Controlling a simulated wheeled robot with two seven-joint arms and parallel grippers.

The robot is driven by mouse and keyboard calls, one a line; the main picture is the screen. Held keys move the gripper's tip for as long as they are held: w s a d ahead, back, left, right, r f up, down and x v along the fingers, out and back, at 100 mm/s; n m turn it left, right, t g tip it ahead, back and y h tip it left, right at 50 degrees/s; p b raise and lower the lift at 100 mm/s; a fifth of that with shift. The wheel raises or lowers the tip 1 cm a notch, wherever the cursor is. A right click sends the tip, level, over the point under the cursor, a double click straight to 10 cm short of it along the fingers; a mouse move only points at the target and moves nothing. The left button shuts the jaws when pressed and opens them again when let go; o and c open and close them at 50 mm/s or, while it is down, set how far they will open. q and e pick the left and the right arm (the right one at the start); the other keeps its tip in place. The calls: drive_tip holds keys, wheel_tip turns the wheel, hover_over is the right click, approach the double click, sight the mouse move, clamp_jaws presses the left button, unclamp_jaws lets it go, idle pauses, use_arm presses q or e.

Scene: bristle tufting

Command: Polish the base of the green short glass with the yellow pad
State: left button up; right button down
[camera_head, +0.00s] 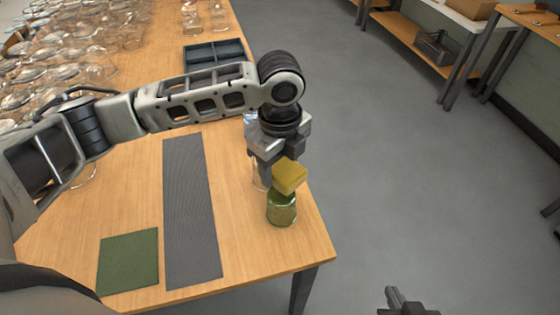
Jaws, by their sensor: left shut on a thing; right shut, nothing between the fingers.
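The green short glass (281,210) stands on the wooden table near its right edge. The yellow pad (290,175) is held in my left gripper (276,175), which is shut on it. The pad is right above the glass and overlaps its top edge in the view; I cannot tell whether they touch. My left gripper and the pad hide part of the glass's upper end. My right gripper (398,300) is shut and empty at the bottom of the view, off the table over the floor.
A long grey ribbed mat (190,210) and a green square mat (128,262) lie on the table (235,265). A dark divided tray (213,53) is farther back. Many clear glasses (60,55) crowd the far left. A clear glass partly shows behind my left gripper. Shelves stand at the far right.

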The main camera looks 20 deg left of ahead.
sight(280, 178)
use_arm(q)
drive_tip(key=shift+f, duration=0.8)
drive_tip(key=shift+s+d+r+p, duration=0.15)
drive_tip(key=shift+s+r+p, duration=0.15)
drive_tip(key=shift+s+p, duration=0.45)
drive_tip(key=shift+s+d+p, duration=0.2)
drive_tip(key=shift+s+p, duration=0.35)
drive_tip(key=shift+p, duration=0.3)
drive_tip(key=shift+s+d+f, duration=0.1)
drive_tip(key=shift+s, duration=0.15)
drive_tip(key=shift+s+d+p, duration=0.2)
drive_tip(key=shift+s+p, duration=0.3)
drive_tip(key=shift+s, duration=0.2)
drive_tip(key=shift+s+d+f, duration=0.15)
drive_tip(key=shift+s+d, duration=0.05)
drive_tip(key=shift+s, duration=0.4)
drive_tip(key=shift+s+f, duration=0.1)
drive_tip(key=shift+f, duration=0.05)
